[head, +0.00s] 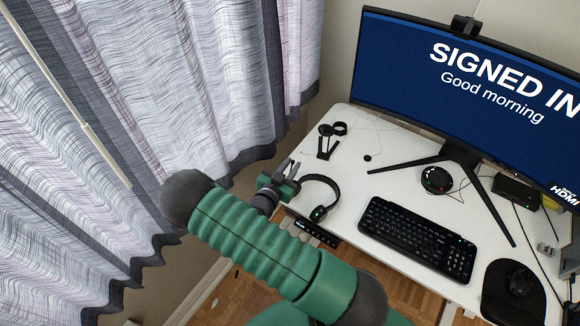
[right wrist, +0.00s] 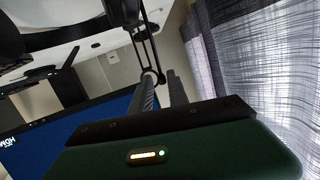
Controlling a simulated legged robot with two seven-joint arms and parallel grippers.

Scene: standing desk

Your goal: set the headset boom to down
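The black headset (head: 319,213) lies on the white desk near its left edge, with its headband curving up and one earcup toward the front. I cannot make out its boom or which way it points. My right gripper (head: 289,171) is just left of the headset, by the desk's left edge. Its two dark fingers are apart, with nothing clearly held between them; they also show in the right wrist view (right wrist: 162,78). In that view a black curved band, probably the headband (right wrist: 65,38), passes at upper left. My left gripper is not in view.
A black stand (head: 327,147) is on the desk behind the headset. A keyboard (head: 418,238), mouse (head: 521,281) and monitor (head: 460,85) are to the right. A curtain (head: 170,80) hangs close on the left. Desk between stand and monitor is mostly clear.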

